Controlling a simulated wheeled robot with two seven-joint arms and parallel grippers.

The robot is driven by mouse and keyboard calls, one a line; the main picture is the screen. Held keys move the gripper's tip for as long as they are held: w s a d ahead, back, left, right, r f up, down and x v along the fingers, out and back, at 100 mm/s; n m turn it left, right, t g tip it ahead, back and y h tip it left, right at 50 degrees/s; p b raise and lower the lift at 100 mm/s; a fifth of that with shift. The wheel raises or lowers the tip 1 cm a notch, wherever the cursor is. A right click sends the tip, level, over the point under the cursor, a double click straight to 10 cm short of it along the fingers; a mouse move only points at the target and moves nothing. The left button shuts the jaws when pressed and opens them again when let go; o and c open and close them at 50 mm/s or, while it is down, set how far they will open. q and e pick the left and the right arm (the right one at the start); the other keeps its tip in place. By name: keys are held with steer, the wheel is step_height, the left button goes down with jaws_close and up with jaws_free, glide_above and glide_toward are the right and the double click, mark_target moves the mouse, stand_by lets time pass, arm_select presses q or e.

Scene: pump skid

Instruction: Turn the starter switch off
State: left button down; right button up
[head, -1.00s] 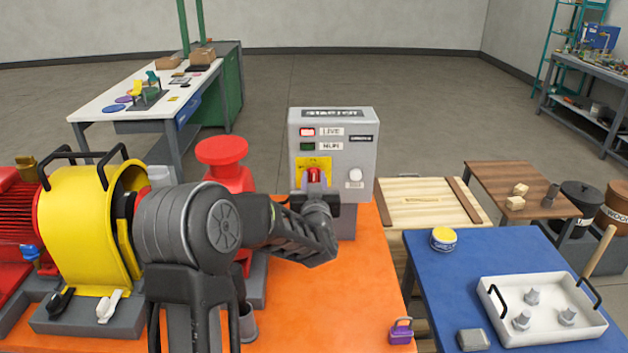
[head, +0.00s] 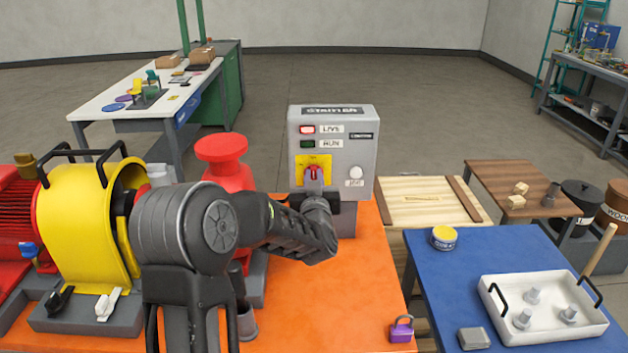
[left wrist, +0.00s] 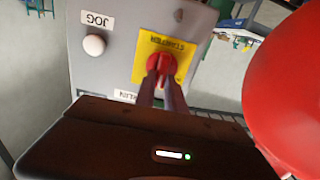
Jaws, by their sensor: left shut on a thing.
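The grey starter box (head: 361,140) stands at the back of the orange skid. Its red rotary switch (head: 313,173) sits on a yellow plate (head: 303,163). The LIVE lamp (head: 307,129) is lit red and the RUN lamp (head: 307,144) is dark green. My left gripper (head: 312,184) reaches the front of the box and is shut on the switch. The left wrist view shows its two fingers (left wrist: 162,82) on the red switch (left wrist: 161,66), the fingers hiding part of the handle. My right gripper is not in view.
A white JOG button (head: 355,172) sits right of the switch. A purple padlock (head: 401,330) lies at the skid's front right. A blue table (head: 430,275) holds a white tray (head: 545,345).

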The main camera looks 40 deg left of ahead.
arm_select(q)
steer(key=shift+f+n+b, duration=0.25)
steer(key=shift+n+b, duration=0.15)
steer(key=shift+b, duration=0.4)
steer(key=shift+s+a+f+n+b, duration=0.15)
steer(key=shift+n+b, duration=2.65)
steer(key=shift+b, duration=0.6)
steer(key=shift+s+a+f+n+b, duration=0.1)
steer(key=shift+a+f+n+b, duration=0.1)
steer(key=shift+n+b, duration=2.9)
steer(key=shift+s+a+f+n+b, duration=0.15)
steer(key=shift+n+b, duration=2.35)
steer(key=shift+b, duration=1.2)
steer(key=c, duration=1.4)
jaws_free()
steer(key=v, duration=0.7)
steer(key=shift+s+d, duration=0.25)
steer(key=shift+s, duration=0.05)
